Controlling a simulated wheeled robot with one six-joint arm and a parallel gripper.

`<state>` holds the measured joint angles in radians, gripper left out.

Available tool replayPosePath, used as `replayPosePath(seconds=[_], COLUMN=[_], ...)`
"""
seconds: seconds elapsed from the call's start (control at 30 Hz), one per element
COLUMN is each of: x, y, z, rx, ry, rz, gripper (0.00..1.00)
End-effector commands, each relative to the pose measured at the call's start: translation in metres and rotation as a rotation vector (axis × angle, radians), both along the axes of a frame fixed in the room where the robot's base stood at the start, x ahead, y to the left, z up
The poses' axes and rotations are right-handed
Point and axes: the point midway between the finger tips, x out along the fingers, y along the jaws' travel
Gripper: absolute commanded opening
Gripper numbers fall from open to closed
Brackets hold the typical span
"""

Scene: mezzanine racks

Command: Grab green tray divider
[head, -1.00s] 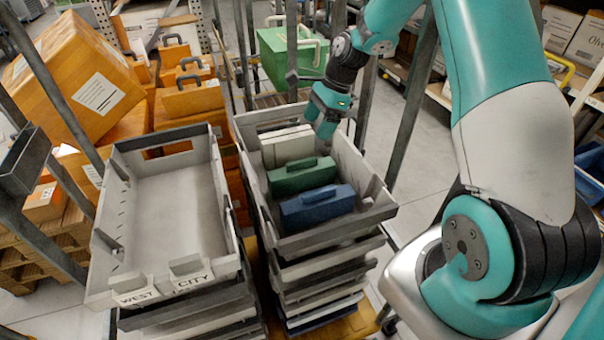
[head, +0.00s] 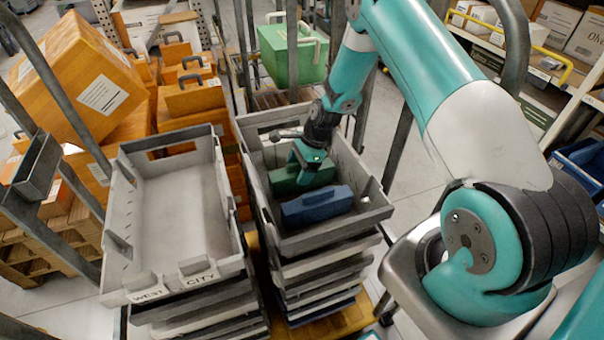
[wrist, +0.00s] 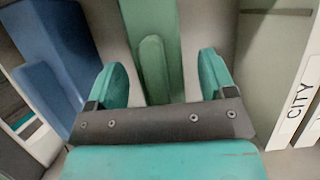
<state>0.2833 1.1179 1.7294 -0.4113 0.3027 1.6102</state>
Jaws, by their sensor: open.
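The green tray divider (head: 284,182) stands in the right-hand grey tray (head: 374,212), behind a blue divider (head: 318,206). My gripper (head: 307,168) is over the green divider and hides part of it in the head view. In the wrist view my gripper (wrist: 160,82) is open, with one fingertip on each side of the green divider's raised handle (wrist: 153,70). The fingers look apart from the handle.
An empty grey tray (head: 180,212) with WEST and CITY labels stands to the left on its own stack. Upright rack posts (head: 290,50) stand close behind. Orange boxes (head: 80,85) fill the left, and a green crate (head: 288,58) stands at the back.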

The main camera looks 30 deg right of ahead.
Motion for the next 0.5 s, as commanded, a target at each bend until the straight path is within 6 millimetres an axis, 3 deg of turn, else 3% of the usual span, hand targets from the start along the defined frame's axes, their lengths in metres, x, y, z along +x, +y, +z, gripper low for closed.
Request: replayPosePath(seconds=[0.2, 0.43, 0.5], x=[0.0001, 0.0001, 0.0002], y=[0.0004, 0.0002, 0.0002], z=[-0.0011, -0.0009, -0.0006], rx=[0.0, 0.0, 0.0], ry=[0.0, 0.0, 0.0], rz=[0.0, 0.0, 0.0], gripper=[0.77, 0.24, 0.2])
